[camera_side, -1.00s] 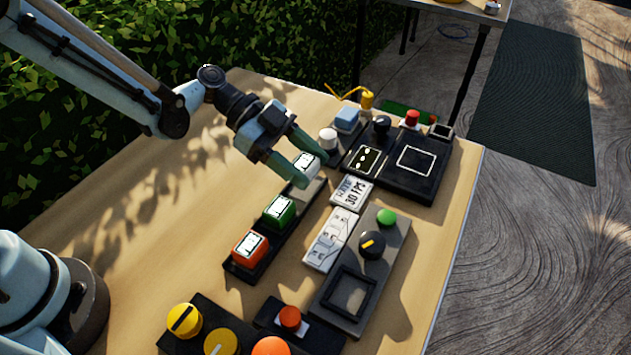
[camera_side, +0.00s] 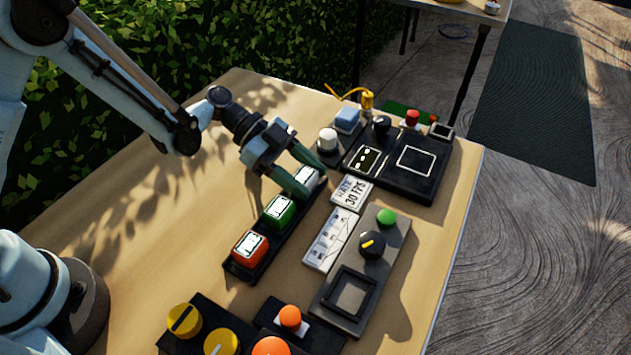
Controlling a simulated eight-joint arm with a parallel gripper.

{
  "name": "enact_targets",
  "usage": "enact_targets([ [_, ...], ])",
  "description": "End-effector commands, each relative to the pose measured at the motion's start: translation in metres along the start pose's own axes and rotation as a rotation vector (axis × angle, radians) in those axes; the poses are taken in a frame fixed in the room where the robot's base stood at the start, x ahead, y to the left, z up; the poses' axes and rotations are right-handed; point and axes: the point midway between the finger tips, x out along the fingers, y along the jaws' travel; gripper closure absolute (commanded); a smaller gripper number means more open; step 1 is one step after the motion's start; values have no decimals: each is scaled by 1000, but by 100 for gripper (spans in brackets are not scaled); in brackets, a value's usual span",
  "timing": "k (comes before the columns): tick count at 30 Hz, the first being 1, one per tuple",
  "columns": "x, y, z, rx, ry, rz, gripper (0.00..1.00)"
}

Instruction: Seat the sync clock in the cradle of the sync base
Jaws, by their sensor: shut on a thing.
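A white block-shaped clock (camera_side: 307,177) with a small display is between the fingers of my gripper (camera_side: 309,181), which is shut on it. The clock is at the far end of a narrow black tray (camera_side: 262,257). I cannot tell whether it touches the tray; the near finger hides part of it. A green clock (camera_side: 279,212) and an orange clock (camera_side: 250,249) of like shape stand on the same tray. The grey base (camera_side: 392,250) to the right carries a green button, a black dial and a square raised cradle (camera_side: 350,293), which is empty.
A white card reading "30 FPS" (camera_side: 351,192) and a white marked plate (camera_side: 330,240) lie between tray and grey base. A black panel (camera_side: 423,178) with a white square outline is behind. Yellow knobs (camera_side: 184,320) and an orange button (camera_side: 290,317) stand in front. The table's left is clear.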

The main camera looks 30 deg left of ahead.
Motion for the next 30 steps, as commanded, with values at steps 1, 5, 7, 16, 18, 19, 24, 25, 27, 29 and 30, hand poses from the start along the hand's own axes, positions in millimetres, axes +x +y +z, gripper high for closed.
enact_targets([
  [1,0,0,1,0,0,0,44],
  [5,0,0,1,0,0,0,24],
  [7,0,0,1,0,0,0,20],
  [16,-2,0,1,-1,0,-1,20],
  [18,-8,-1,1,-2,0,-3,20],
  [19,-11,-1,1,-2,0,-3,20],
  [24,-43,0,0,-3,0,-4,20],
  [25,-50,0,-1,-4,0,-5,20],
  [27,-65,0,-1,-3,0,-5,20],
  [29,-77,0,-1,-3,0,-4,20],
  [30,-84,0,-1,-3,0,-3,20],
])
